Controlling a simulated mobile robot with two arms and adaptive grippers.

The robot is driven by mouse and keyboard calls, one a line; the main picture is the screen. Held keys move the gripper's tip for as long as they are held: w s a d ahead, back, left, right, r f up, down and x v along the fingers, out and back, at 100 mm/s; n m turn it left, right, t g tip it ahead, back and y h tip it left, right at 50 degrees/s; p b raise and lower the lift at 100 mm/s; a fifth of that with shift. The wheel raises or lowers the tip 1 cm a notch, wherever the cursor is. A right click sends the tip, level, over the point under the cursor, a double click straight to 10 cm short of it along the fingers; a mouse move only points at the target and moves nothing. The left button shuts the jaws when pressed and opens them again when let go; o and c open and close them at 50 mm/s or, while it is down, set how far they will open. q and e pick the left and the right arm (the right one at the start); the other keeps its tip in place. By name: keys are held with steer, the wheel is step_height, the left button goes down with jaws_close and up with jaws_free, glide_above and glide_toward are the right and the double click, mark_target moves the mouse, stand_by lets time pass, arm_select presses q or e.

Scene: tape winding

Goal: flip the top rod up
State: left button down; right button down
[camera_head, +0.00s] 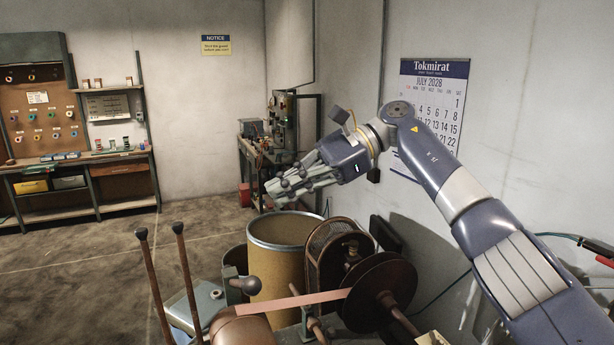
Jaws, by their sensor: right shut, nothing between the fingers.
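The tape winding machine stands at the bottom centre, with a dark brown disc (378,292), a round guarded wheel (330,252) and a pinkish tape strip (290,303) running to a brown roll (240,329). Two thin brown rods with dark tips, a left one (155,285) and a right one (188,280), stand up at its left. A short lever with a dark ball knob (250,285) sits beside the roll. I cannot tell which is the top rod. My right gripper (275,192) is shut and empty, above the machine and apart from it. My left gripper is out of view.
A tan drum (279,262) stands behind the machine. A wall with a calendar (432,105) is close behind my right arm. Workbenches (78,178) line the far left wall. The floor (75,270) at left is clear.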

steer(key=v, duration=0.6)
steer(key=shift+d, duration=0.1)
stand_by(0.5)
